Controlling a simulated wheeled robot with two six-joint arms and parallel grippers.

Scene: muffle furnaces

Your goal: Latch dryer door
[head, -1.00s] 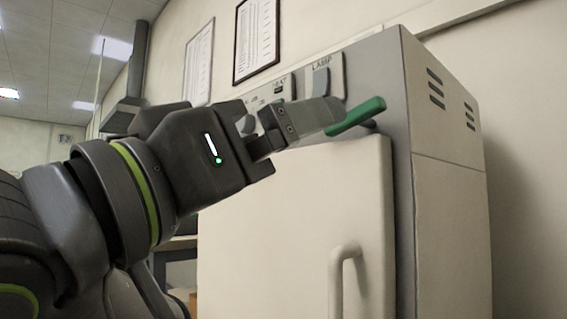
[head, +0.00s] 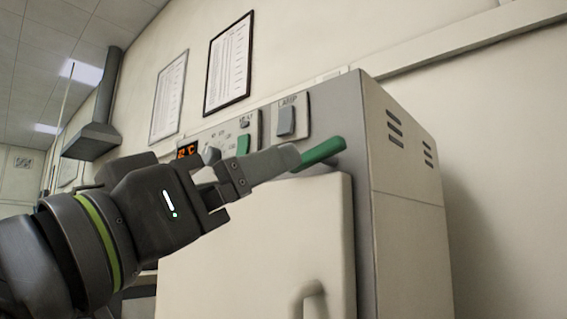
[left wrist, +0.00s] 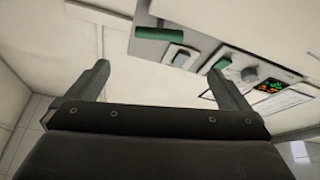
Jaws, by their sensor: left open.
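The dryer door (head: 255,250) is a cream panel with a curved handle (head: 308,295). It looks closed or nearly so; I cannot tell if it is flush. A green latch lever (head: 322,151) sits above the door's top right corner, slanting up to the right. My left gripper (head: 262,168) is open, with a fingertip overlapping the lever's left end in the head view; contact is unclear. In the left wrist view, the lever (left wrist: 160,33) appears beyond and between the spread fingers (left wrist: 158,74), with nothing held. My right gripper is not in view.
Above the door, the control panel (head: 222,132) has a grey lamp switch (head: 286,120), a green switch (head: 243,145), a knob (head: 211,155) and an orange display (head: 187,151). Framed sheets (head: 229,63) hang behind. Free room shows right of the vented cabinet side (head: 405,150).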

